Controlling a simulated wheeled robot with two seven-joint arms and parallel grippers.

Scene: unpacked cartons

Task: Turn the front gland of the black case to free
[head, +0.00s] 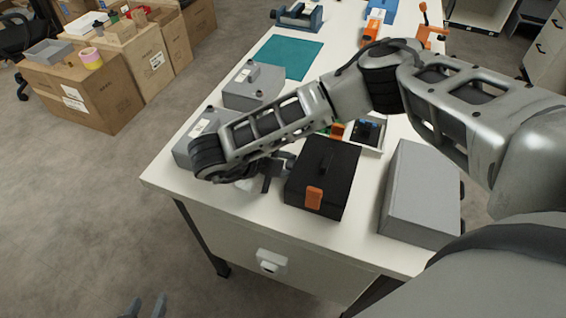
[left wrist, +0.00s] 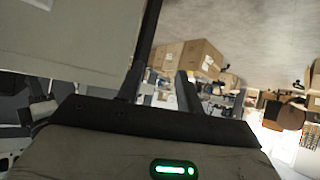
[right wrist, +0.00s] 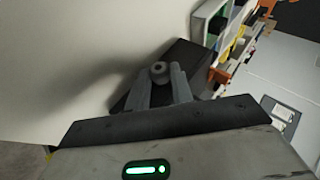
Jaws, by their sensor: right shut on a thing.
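The black case (head: 322,172) stands on the white table with an orange latch (head: 313,197) on the side nearest me. In the right wrist view the dark case (right wrist: 190,62) lies behind the fingers, and a small round grey gland (right wrist: 158,69) shows between the fingertips. My right gripper (head: 272,172) reaches across to the left side of the case. In the right wrist view my right gripper (right wrist: 161,84) is shut on the gland. My left gripper (head: 148,306) is low beside the table, away from the case; in the left wrist view its fingers (left wrist: 160,85) are apart and empty.
A grey box (head: 420,195) stands right of the case, and another grey box (head: 253,86) stands behind my right forearm. A tray of small parts (head: 370,132) is behind the case. A teal mat (head: 288,57) lies farther back. Cartons (head: 85,92) stand on the floor at left.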

